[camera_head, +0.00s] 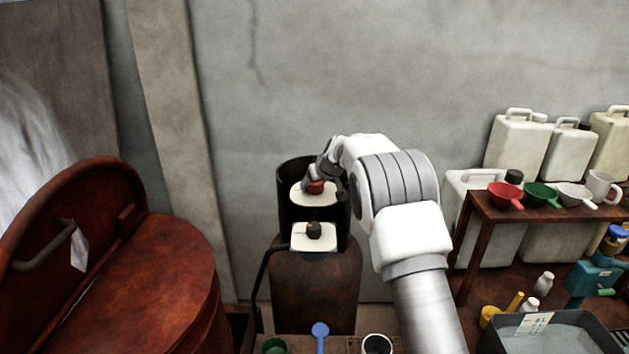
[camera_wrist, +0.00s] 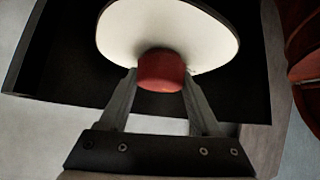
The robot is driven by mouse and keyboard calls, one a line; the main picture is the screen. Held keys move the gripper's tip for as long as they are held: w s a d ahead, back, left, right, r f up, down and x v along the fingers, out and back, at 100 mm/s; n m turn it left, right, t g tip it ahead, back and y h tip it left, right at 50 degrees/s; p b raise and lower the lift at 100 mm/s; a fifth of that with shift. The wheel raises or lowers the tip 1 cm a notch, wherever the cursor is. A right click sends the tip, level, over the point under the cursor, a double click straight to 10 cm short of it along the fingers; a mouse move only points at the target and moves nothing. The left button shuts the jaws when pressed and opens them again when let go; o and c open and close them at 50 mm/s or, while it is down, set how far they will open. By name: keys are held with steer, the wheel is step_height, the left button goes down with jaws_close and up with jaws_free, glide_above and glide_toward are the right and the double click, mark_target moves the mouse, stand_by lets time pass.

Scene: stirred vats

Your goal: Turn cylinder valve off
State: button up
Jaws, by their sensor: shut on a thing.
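A rusty brown cylinder (camera_head: 316,290) stands against the wall, with a dark open guard (camera_head: 297,172) around its top. Inside the guard is a red valve knob (camera_head: 315,187) in front of a white round plate (camera_head: 310,199). In the wrist view the red knob (camera_wrist: 161,71) sits between my two fingers, against the white plate (camera_wrist: 125,35). My gripper (camera_wrist: 160,85) is shut on the red knob. In the head view my gripper (camera_head: 322,178) reaches in from the right and partly hides the knob. A dark small knob (camera_head: 314,229) on a white square plate sits below.
A large rusty vat (camera_head: 150,270) with a lid stands at left. A brown table (camera_head: 480,215) at right holds red, green and white scoops and a mug, with white jerrycans (camera_head: 518,140) behind. A grey tub (camera_head: 560,338) is at lower right.

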steer(key=shift+a+r+m+t+h+p, duration=0.1)
steer(key=shift+r+m+t+h+p, duration=0.05)
steer(key=shift+m+h+p, duration=0.4)
steer(key=shift+r+m+t+h+p, duration=0.15)
steer(key=shift+m+h+p, duration=0.2)
steer(key=shift+m+p, duration=0.25)
steer(key=shift+f+m+h+p, duration=0.2)
steer(key=shift+m+h+p, duration=0.6)
steer(key=shift+m+h, duration=0.4)
steer(key=m+h, duration=0.2)
steer(key=m, duration=0.1)
steer(key=shift+f, duration=0.1)
steer(key=shift+d+m+g+h+p, duration=0.2)
steer(key=shift+m+g+h+p, duration=0.2)
steer(key=shift+m+h, duration=0.65)
steer(key=shift+m+g+p, duration=0.3)
steer(key=shift+m+p, duration=0.05)
steer(key=shift+m, duration=0.35)
steer(key=shift+m+h+p, duration=0.35)
steer(key=shift+m+p, duration=0.05)
steer(key=shift+d+f+m+g+h+p, duration=0.15)
steer(key=shift+m+g+h+p, duration=0.3)
steer(key=shift+m+p, duration=0.35)
steer(key=o, duration=1.4)
steer(key=shift+c, duration=0.2)
